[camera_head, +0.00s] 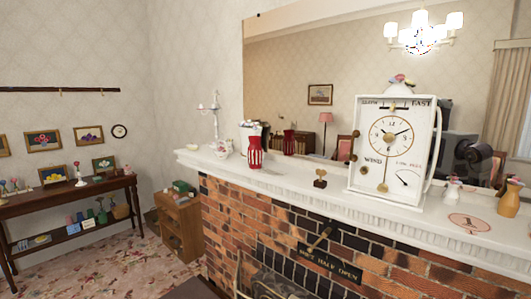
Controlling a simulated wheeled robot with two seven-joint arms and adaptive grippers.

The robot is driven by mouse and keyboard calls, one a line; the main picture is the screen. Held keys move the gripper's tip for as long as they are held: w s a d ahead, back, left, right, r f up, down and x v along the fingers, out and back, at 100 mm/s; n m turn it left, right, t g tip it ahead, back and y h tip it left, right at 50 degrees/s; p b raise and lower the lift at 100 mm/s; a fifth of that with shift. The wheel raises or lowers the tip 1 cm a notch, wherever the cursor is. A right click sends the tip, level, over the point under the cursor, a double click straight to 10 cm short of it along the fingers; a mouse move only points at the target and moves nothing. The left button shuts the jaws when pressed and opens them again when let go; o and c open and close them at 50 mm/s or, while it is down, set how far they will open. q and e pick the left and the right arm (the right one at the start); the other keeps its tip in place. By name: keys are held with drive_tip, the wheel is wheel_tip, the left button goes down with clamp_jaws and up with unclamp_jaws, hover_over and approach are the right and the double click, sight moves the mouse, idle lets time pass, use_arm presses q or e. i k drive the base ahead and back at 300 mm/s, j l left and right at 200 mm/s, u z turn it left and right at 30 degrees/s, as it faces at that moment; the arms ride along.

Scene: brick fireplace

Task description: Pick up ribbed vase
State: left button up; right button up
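A red vase with pale vertical stripes or ribs (255,153) stands upright on the white mantel shelf (320,194), left of the clock. It is the only vase here that clearly looks ribbed. Its reflection shows in the mirror just to its right. A small white vase (452,191) and a tan-orange vase (509,201) stand on the mantel toward the right; I cannot tell whether they are ribbed. Neither of my grippers is clearly visible in the head view.
A large white clock (392,150) stands on the mantel, with a small heart-shaped ornament (320,179) left of it. The mirror (290,85) rises behind.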

sight(254, 152)
drive_tip(key=i+j+z, duration=0.65)
drive_tip(key=j, duration=0.35)
drive_tip(key=i, duration=0.1)
